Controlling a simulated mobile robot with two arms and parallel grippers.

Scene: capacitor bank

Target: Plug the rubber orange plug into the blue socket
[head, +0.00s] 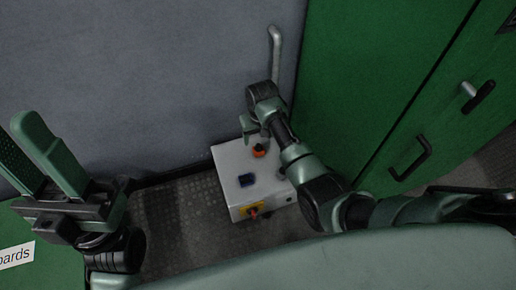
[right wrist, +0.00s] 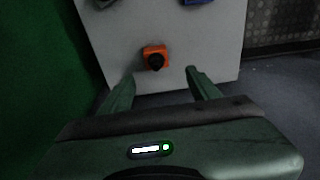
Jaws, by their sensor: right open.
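The orange plug (head: 259,151) stands on top of a white box, near its back edge. It has a black round centre in the right wrist view (right wrist: 155,57). The blue socket (head: 247,180) is on the same top face, nearer to me; only its edge shows at the top of the right wrist view (right wrist: 198,2). My right gripper (head: 255,131) is open and empty, just behind the plug. In the right wrist view the plug lies beyond the fingertips (right wrist: 157,75), between their lines, apart from both. My left gripper (head: 14,130) is open and empty at the far left.
The white box (head: 226,158) stands on a dark textured floor against a grey wall. Its front carries a yellow panel with a red knob (head: 254,211). A green cabinet (head: 345,60) with handles rises at the right. A grey vertical handle (head: 275,50) is on the wall.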

